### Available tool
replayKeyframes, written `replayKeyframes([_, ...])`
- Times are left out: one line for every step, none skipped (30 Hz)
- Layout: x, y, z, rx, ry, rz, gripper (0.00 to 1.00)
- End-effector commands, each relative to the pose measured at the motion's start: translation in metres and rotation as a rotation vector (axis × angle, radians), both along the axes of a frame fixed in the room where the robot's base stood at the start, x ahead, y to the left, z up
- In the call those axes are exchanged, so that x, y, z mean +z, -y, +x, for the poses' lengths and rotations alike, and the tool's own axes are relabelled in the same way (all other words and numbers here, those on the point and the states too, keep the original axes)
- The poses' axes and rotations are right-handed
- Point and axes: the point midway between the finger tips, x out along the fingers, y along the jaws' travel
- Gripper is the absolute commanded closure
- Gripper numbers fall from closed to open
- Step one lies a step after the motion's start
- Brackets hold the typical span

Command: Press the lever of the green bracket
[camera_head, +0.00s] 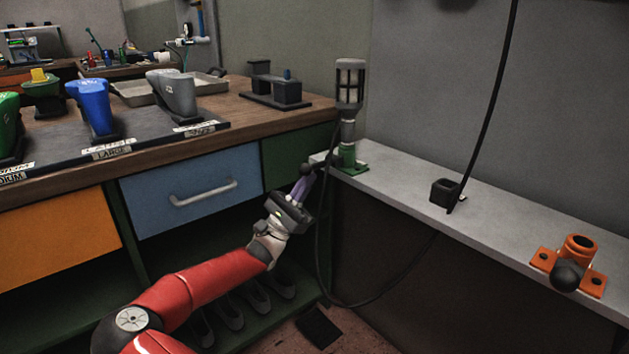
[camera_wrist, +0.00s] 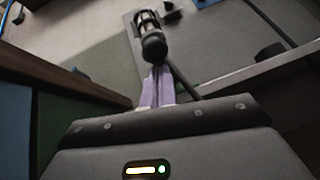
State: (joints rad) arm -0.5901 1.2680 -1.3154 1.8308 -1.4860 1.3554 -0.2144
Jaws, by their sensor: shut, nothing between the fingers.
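The green bracket (camera_head: 352,168) sits on the near left end of the grey ledge. A grey tool with a caged head (camera_head: 349,88) stands upright in it. In the wrist view the ball (camera_wrist: 154,47) is right in front of my fingertips (camera_wrist: 159,72). I cannot tell whether they touch. The lever's arm is mostly hidden behind the ball.
An orange bracket (camera_head: 579,247) with a black ball is on the ledge's right end. A black square holder (camera_head: 445,191) stands between the brackets. A black cable (camera_head: 322,240) hangs beside my gripper. The wooden bench (camera_head: 250,112) with blue drawer (camera_head: 192,190) is on the left.

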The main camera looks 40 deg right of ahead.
Motion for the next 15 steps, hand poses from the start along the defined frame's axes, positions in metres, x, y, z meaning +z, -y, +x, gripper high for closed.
replayKeyframes([0.007, -0.002, 0.002, 0.005, 0.003, 0.065, 1.0])
replayKeyframes([0.008, -0.002, 0.003, 0.005, -0.001, 0.105, 1.0])
replayKeyframes([0.01, -0.003, 0.005, 0.005, -0.006, 0.157, 1.0])
replayKeyframes([0.012, -0.003, 0.006, 0.005, -0.008, 0.199, 1.0])
replayKeyframes([0.013, -0.003, 0.006, 0.005, -0.01, 0.24, 1.0])
replayKeyframes([0.015, -0.004, 0.007, 0.006, -0.015, 0.296, 1.0])
replayKeyframes([0.016, -0.004, 0.007, 0.006, -0.019, 0.337, 1.0])
replayKeyframes([0.018, -0.004, 0.007, 0.006, -0.021, 0.378, 1.0])
replayKeyframes([0.02, -0.005, 0.008, 0.006, -0.026, 0.432, 1.0])
replayKeyframes([0.02, -0.005, 0.008, 0.003, -0.03, 0.447, 1.0])
replayKeyframes([0.021, -0.005, 0.008, 0.002, -0.032, 0.463, 1.0])
replayKeyframes([0.023, -0.005, 0.008, 0.001, -0.036, 0.485, 1.0])
replayKeyframes([0.025, -0.005, 0.008, 0.002, -0.036, 0.501, 1.0])
replayKeyframes([0.026, -0.006, 0.008, 0.002, -0.037, 0.518, 1.0])
replayKeyframes([0.028, -0.006, 0.008, 0.003, -0.039, 0.538, 1.0])
